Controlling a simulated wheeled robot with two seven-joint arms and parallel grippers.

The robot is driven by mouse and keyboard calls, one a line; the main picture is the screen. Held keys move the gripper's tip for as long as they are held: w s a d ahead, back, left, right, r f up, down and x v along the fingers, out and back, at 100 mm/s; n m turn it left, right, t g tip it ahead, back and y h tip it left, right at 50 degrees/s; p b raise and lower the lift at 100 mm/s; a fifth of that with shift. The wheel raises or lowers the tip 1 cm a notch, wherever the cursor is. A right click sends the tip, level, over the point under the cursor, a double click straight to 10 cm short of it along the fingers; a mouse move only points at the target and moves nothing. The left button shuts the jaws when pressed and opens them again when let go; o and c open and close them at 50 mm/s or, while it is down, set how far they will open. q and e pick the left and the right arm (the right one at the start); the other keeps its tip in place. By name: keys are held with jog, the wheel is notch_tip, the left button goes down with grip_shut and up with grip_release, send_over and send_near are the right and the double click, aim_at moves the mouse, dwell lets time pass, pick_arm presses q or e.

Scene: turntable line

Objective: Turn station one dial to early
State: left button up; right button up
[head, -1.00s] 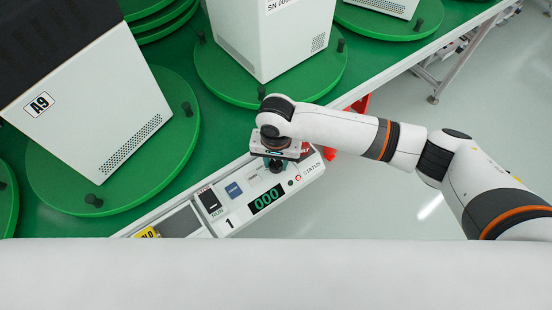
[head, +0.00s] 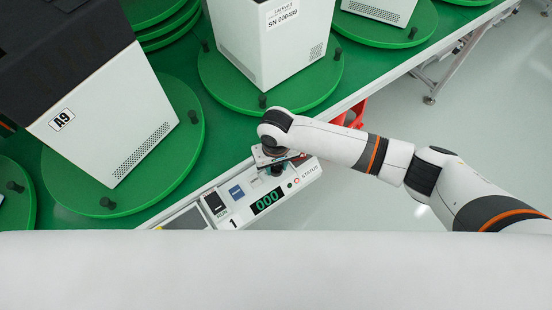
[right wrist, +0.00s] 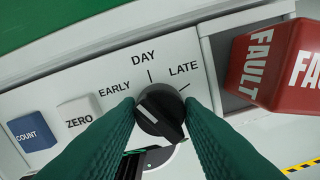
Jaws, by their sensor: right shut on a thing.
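The station one dial is a black knob (right wrist: 160,110) with a white pointer mark, on the light panel (right wrist: 65,85) of station one. Labels EARLY, DAY and LATE arc above it. The pointer mark is at the knob's upper left, towards the EARLY side; the tick there seems hidden by a finger. My right gripper (right wrist: 159,118) is shut on the knob, with a green ribbed finger on each side. In the head view my right gripper (head: 276,168) is over the panel and hides most of the dial. My left gripper is not in view.
A blue COUNT button (right wrist: 31,132) and a white ZERO button (right wrist: 80,118) lie left of the dial. A red FAULT block (right wrist: 268,62) stands at right. The display (head: 267,201) reads 000. White machines (head: 270,35) stand on green turntables (head: 318,103) behind.

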aim_at(276, 167)
jog(key=n+p, duration=0.2)
jog(key=n, duration=0.2)
jog(key=shift+r+n+p, duration=0.15)
jog(key=shift+n+p, duration=0.85)
jog(key=shift+n, duration=1.1)
jog(key=o, duration=1)
notch_tip(276, 167, up, 12)
jog(key=shift+a, duration=0.1)
